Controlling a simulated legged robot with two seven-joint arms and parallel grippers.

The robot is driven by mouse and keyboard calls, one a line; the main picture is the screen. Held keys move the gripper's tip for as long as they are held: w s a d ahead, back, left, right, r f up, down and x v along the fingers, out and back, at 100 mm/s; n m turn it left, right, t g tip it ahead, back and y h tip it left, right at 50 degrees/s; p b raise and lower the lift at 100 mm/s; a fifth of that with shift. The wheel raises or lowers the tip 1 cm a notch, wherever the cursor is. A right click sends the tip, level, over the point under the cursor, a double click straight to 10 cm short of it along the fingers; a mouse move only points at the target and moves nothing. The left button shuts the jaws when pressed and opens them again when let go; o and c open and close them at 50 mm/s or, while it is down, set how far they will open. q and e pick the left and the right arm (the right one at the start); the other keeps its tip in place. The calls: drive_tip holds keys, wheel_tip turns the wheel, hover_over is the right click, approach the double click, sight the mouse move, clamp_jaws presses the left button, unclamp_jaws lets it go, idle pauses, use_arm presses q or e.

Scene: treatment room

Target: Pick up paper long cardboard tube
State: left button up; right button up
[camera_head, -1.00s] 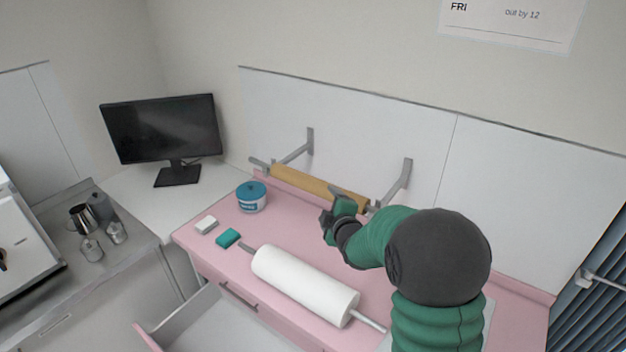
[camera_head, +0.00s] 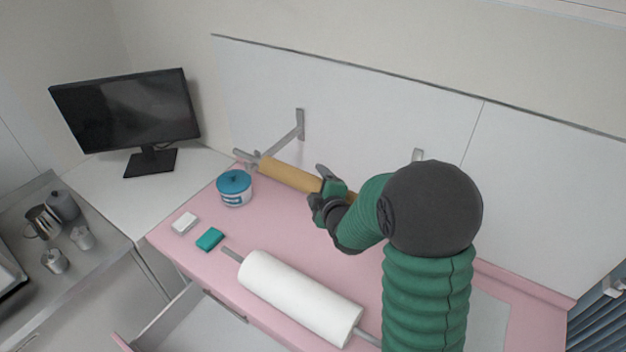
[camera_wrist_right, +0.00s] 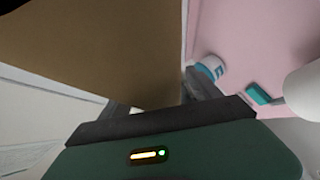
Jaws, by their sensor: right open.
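The long cardboard tube (camera_head: 288,174) is tan and rests on wall brackets above the back of the pink counter. My right gripper (camera_head: 325,184) is at the tube's right part and hides some of it. In the right wrist view the tube (camera_wrist_right: 100,50) fills the upper left, very close to the gripper (camera_wrist_right: 165,118). The gripper is open; I cannot tell whether its fingers touch the tube. My left gripper is not in view.
A white paper roll (camera_head: 298,297) on a rod lies at the front of the pink counter (camera_head: 270,230). A blue-lidded tub (camera_head: 235,188), a white block (camera_head: 184,222) and a teal block (camera_head: 210,239) stand left. A drawer (camera_head: 190,325) is open below. A wall bracket (camera_head: 299,128) juts out.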

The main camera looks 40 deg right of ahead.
sight(310, 191)
drive_tip(key=shift+s+a+r, duration=0.25)
drive_tip(key=shift+a, duration=0.35)
drive_tip(key=shift+s+a+r, duration=0.2)
drive_tip(key=shift+s+a, duration=0.05)
drive_tip(key=shift+a, duration=0.3)
drive_tip(key=c, duration=0.6)
drive_tip(key=shift+w+a, duration=0.1)
drive_tip(key=shift+a, duration=0.15)
drive_tip(key=shift+c, duration=1.3)
drive_tip(key=shift+a, duration=0.15)
drive_tip(key=shift+c, duration=1.2)
drive_tip(key=shift+f, duration=0.1)
drive_tip(key=shift+c, duration=1.2)
drive_tip(key=shift+d+f, duration=0.1)
drive_tip(key=shift+d, duration=0.3)
clamp_jaws()
drive_tip(key=shift+d, duration=0.25)
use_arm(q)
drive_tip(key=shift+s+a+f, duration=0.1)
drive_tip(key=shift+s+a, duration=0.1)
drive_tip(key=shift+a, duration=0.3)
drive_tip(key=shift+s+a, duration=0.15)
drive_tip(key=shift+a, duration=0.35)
use_arm(e)
drive_tip(key=shift+f, duration=0.1)
drive_tip(key=shift+a, duration=0.15)
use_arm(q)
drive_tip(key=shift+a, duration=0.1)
